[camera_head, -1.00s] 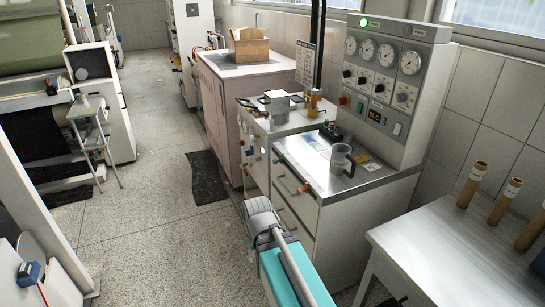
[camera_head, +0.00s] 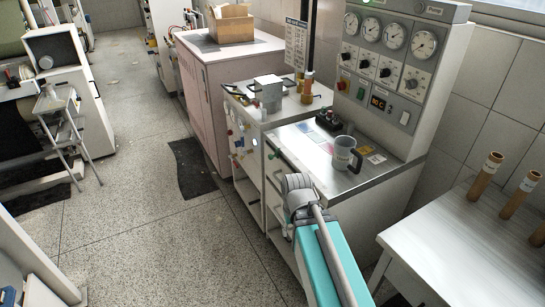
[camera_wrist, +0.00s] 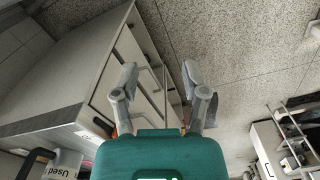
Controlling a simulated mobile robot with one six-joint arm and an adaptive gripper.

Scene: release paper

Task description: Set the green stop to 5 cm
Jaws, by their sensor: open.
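My gripper (camera_wrist: 160,74) shows in the wrist view, with its two grey fingers spread apart and nothing between them. It points down past the drawer fronts of a white cabinet (camera_wrist: 136,48) toward the speckled floor. In the head view my arm reaches up in front of the same cabinet, and its fingers cannot be made out. A small green part (camera_head: 272,155) sits at the left front edge of the cabinet top, apart from my arm. I cannot tell whether it is the green stop, and no centimetre scale is readable.
A grey mug (camera_head: 344,153) stands on the cabinet top (camera_head: 336,180), below a gauge panel (camera_head: 390,62). A white table (camera_head: 455,245) with cardboard tubes (camera_head: 487,177) is at right. A pink cabinet (camera_head: 208,92) stands behind. The floor (camera_head: 125,235) at left is mostly clear.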

